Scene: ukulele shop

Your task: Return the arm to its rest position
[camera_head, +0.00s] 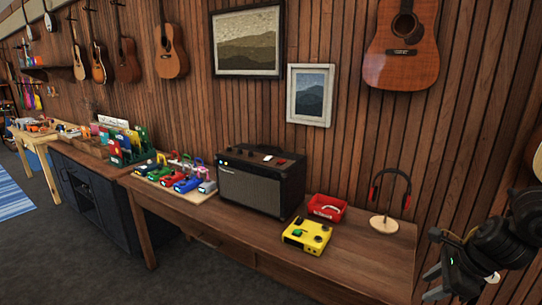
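My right arm (502,240) comes in at the lower right edge. Its dark gripper (434,283) is off the right end of the wooden table (365,262), in front of the wall. Two pale fingertips show with a gap between them, and nothing is seen held there. My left gripper and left arm are not in view.
On the table stand a black amplifier (250,190), a yellow pedal (307,237), a red tray (327,207) and headphones (404,188) on a wooden stand (384,224). Several coloured items sit further left. Guitars and two framed pictures hang on the wall. Bare tabletop lies at the front right.

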